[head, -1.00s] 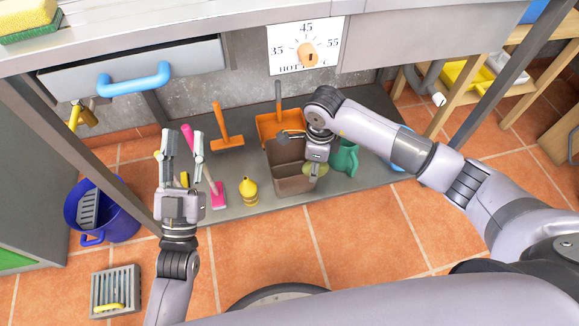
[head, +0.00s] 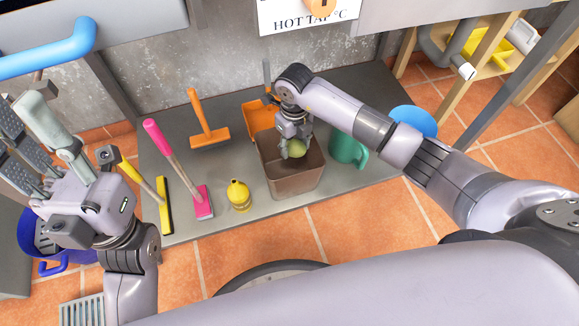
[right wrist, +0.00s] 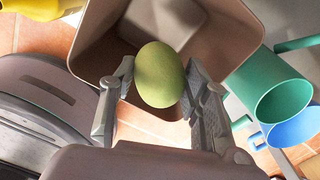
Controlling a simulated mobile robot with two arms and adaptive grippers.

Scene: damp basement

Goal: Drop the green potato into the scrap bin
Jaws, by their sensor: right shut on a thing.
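The green potato (head: 298,149) is a smooth yellow-green oval. My right gripper (head: 297,142) is shut on it and holds it over the open mouth of the brown scrap bin (head: 293,183). In the right wrist view the potato (right wrist: 161,75) sits between the two fingers, with the bin's wall (right wrist: 225,30) behind it. The bin stands upright on a grey shelf. My left gripper (head: 28,128) is empty, fingers apart, at the far left and well away from the bin.
A green jug (head: 346,149) stands close right of the bin, with a blue item (head: 414,121) beyond. An orange dustpan (head: 259,117) is behind. A yellow bottle (head: 238,196) and pink brush (head: 204,203) are left.

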